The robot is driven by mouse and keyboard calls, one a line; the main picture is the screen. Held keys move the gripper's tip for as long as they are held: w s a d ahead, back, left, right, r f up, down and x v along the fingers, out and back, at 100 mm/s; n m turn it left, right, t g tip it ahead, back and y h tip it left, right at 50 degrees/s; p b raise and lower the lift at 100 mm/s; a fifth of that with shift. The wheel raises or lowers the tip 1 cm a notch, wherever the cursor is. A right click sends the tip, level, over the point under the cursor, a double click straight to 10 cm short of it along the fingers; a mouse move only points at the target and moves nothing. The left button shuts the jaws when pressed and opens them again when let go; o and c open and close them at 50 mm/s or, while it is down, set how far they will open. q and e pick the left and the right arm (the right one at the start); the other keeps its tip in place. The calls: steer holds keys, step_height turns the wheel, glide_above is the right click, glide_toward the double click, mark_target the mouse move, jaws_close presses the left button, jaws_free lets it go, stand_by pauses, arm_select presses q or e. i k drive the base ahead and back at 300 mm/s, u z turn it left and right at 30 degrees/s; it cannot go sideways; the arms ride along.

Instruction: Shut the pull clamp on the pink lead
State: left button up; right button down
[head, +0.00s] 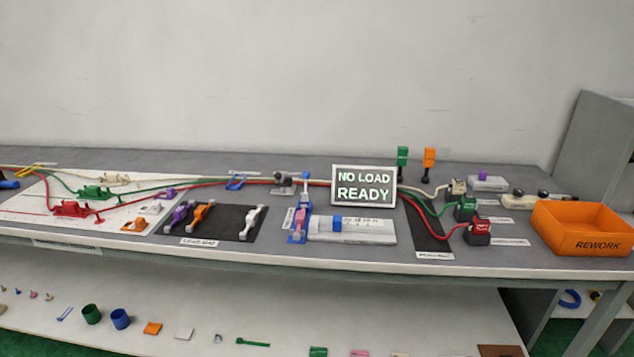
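A blue upright fixture (306,192), which looks like the pull clamp, stands mid-bench just left of the lit sign. A small pink piece (299,217) shows low in it, perhaps the pink lead; most of that lead cannot be made out. Whether the clamp's lever is open or shut is too small to tell. A pale plate with a blue block (330,223) lies right beside the fixture. Neither of my grippers is in view.
The sign (363,191) reads "NO LOAD READY". Red (71,209) and green (95,192) clamp-like fixtures stand left, with cables running right to several boxes. An orange REWORK bin (581,230) stands at right.

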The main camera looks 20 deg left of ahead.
mark_target(306, 176)
steer(key=u, duration=1.3)
steer(key=i, duration=0.6)
steer(key=z, duration=0.25)
